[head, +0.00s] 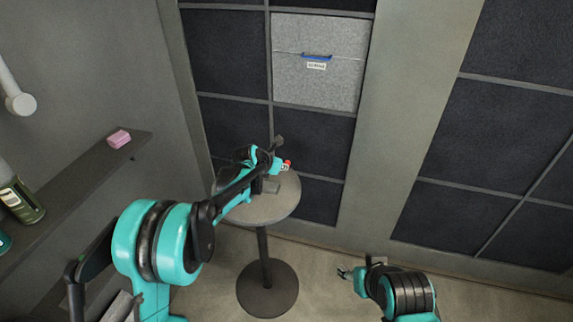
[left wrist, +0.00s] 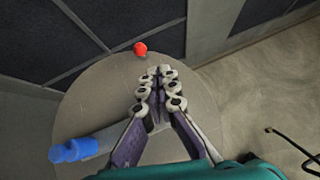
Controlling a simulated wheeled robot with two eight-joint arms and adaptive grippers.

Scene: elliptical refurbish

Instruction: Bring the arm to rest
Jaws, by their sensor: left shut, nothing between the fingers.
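My left arm reaches in from the left over a small round table (head: 262,208). Its gripper (head: 281,166) is above the tabletop. In the left wrist view the left gripper (left wrist: 158,80) has its fingers together, with nothing between them. A small red round thing (left wrist: 140,48) is on the tabletop near its far edge, just beyond the fingertips and apart from them in that view. A grey cylinder with a blue end (left wrist: 75,150) lies on the table at lower left. My right gripper (head: 346,272) is low at the bottom right, too small to tell its state.
A wall shelf (head: 70,192) at the left carries a pink block (head: 119,138) and a dark green bottle (head: 22,203). Behind the table is a panelled wall with a grey box (head: 318,85) in one opening. Floor shows clear around the table base.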

